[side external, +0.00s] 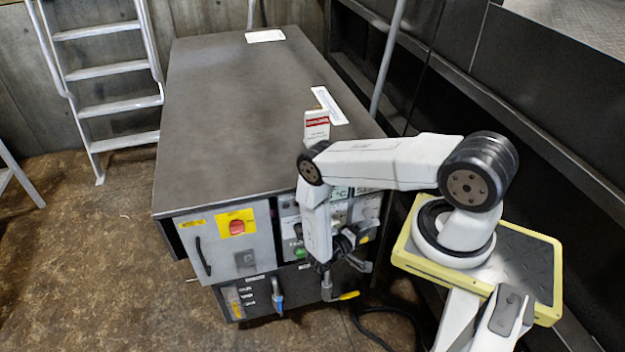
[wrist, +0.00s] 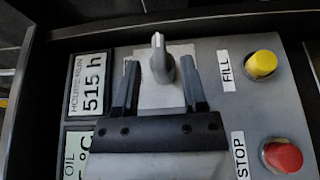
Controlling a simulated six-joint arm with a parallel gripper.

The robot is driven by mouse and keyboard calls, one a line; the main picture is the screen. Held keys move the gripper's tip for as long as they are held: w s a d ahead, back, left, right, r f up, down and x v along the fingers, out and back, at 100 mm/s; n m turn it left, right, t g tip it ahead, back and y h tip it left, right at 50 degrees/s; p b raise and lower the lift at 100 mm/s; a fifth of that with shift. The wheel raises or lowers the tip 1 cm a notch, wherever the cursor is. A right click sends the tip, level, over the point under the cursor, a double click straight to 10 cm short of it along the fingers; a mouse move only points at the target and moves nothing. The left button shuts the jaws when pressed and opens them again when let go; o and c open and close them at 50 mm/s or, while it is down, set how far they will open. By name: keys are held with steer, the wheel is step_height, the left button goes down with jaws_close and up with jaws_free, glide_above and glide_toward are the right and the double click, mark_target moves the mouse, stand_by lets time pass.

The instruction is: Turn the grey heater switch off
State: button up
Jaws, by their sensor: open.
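The grey switch (wrist: 160,62) is in the wrist view, on a light grey plate of the control panel. It is a round knob with a paler raised handle that points to the top of the picture. My gripper (wrist: 157,68) is open, with one dark finger left of the switch and one right of it. Gaps show between each finger and the knob, and I cannot tell any contact. In the side external view my wrist is in front of the panel and hides much of it, so finger details are unclear there.
In the wrist view, an hours display (wrist: 90,82) reading 515 h is at left. A yellow button (wrist: 261,64) by a FILL label and a red button (wrist: 282,156) by a STOP label are at right. In the side external view, a red knob (side external: 237,228) and blue handle (side external: 277,297) are further left.

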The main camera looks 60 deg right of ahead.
steer(key=shift+x, duration=1.7)
jaws_close()
